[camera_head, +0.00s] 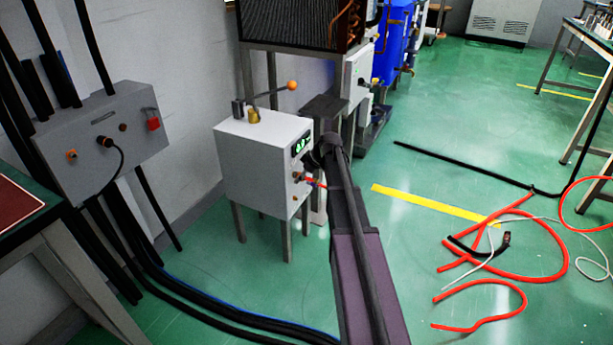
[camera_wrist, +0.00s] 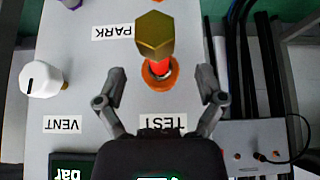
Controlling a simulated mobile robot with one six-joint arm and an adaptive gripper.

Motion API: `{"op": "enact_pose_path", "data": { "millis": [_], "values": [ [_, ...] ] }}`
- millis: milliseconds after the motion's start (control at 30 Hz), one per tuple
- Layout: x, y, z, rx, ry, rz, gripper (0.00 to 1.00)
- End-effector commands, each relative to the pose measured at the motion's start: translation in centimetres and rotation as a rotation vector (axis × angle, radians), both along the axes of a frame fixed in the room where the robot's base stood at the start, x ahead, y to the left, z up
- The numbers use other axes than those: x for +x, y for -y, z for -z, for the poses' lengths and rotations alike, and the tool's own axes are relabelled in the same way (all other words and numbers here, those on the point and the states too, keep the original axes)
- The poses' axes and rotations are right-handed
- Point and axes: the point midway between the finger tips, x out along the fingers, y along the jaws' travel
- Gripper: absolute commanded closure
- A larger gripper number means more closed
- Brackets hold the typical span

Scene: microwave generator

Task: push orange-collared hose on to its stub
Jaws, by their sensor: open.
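In the wrist view, a brass hexagonal fitting (camera_wrist: 155,34) with a short red section (camera_wrist: 160,65) stands out from the white panel. An orange ring (camera_wrist: 174,82) surrounds its base, by the TEST label. I cannot tell which part is hose and which is stub. My gripper (camera_wrist: 161,76) is open, its fingertips on either side of the orange ring and apart from it. In the head view, my gripper is mostly hidden behind my arm at the front of the white box (camera_head: 250,165); a small red piece (camera_head: 312,182) shows beside it.
The panel carries a white knob (camera_wrist: 42,79) by VENT, a PARK label (camera_wrist: 120,32) and a lit display (camera_wrist: 70,172). A grey wall box (camera_head: 105,140) with dark cables is at left. Red hoses (camera_head: 500,262) lie on the green floor at right.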

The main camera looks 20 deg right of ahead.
Motion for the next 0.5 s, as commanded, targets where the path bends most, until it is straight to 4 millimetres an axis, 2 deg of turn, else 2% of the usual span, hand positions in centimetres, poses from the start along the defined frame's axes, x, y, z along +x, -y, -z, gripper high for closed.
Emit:
{"op": "enact_pose_path", "data": {
  "millis": [500],
  "values": [
    [0.25, -0.20, 0.44, 0.000, 0.000, 0.000, 0.12]
  ]
}}
